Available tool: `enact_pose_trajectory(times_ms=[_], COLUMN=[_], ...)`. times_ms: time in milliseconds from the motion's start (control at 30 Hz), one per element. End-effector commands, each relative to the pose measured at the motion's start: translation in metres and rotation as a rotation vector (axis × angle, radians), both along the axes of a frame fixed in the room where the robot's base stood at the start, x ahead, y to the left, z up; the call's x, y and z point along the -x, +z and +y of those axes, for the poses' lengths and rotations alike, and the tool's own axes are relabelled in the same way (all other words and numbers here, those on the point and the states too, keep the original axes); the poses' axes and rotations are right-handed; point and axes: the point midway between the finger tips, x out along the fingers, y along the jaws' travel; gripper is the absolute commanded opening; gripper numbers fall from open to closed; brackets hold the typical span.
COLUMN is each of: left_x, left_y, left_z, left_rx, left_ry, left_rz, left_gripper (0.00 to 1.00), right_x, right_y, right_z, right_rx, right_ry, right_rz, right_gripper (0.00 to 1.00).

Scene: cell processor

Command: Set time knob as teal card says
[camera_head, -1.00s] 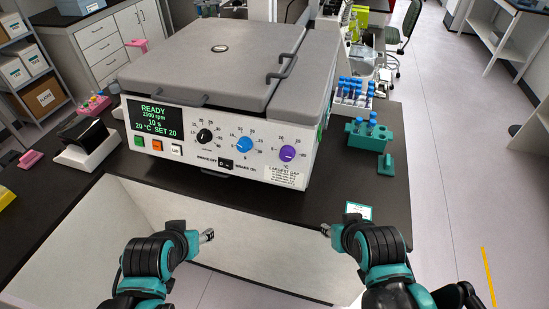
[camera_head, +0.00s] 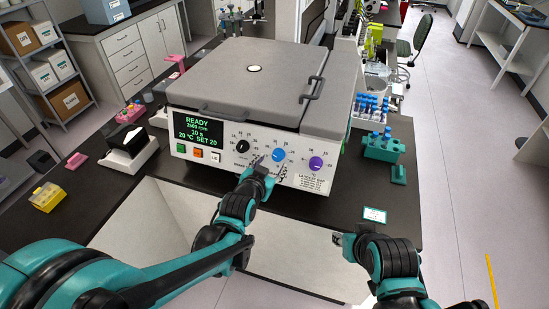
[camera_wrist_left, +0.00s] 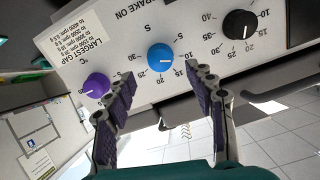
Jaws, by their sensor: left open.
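The blue time knob (camera_head: 278,155) is on the white front panel of the cell processor (camera_head: 340,140), between a black knob (camera_head: 242,147) and a purple knob (camera_head: 316,163). The display (camera_head: 198,130) reads READY, 2500 rpm, 10 s, 20 °C. My left gripper (camera_head: 271,163) is open just in front of the panel. In the left wrist view its fingers (camera_wrist_left: 160,78) are spread, with the blue knob (camera_wrist_left: 160,57) seen between and beyond the tips, apparently untouched. The teal-edged card (camera_head: 374,215) lies on the bench, its writing too small to read. My right gripper (camera_head: 338,239) is near the card; its opening is unclear.
A teal tube rack (camera_head: 382,148) and a white rack of blue-capped tubes (camera_head: 368,106) stand right of the machine. A black-and-white box (camera_head: 130,146) and yellow box (camera_head: 47,196) are on the left. The bench's front edge has an open recess below.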

Motion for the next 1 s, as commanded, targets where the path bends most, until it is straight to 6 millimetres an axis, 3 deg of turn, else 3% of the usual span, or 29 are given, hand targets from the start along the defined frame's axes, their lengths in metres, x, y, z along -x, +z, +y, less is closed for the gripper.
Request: enact_pose_trajectory(times_ms=[300, 700, 900, 1000], left_x=[-0.044, -0.052, -0.052, -0.052], left_y=[-0.020, -0.023, -0.023, -0.023], left_z=[-0.014, -0.016, -0.016, -0.016], left_rx=[0.000, 0.000, 0.000, 0.000], left_ry=[0.000, 0.001, 0.001, 0.001], left_rz=[0.001, 0.002, 0.002, 0.002], left_gripper=[0.55, 0.55, 0.05, 0.05], right_x=[0.000, 0.000, 0.000, 0.000], right_y=[-0.010, -0.011, -0.011, -0.011], right_z=[0.000, 0.000, 0.000, 0.000], right_rx=[0.000, 0.000, 0.000, 0.000], right_ry=[0.000, 0.000, 0.000, 0.000], right_rz=[0.000, 0.000, 0.000, 0.000], right_gripper=[0.34, 0.34, 0.34, 0.34])
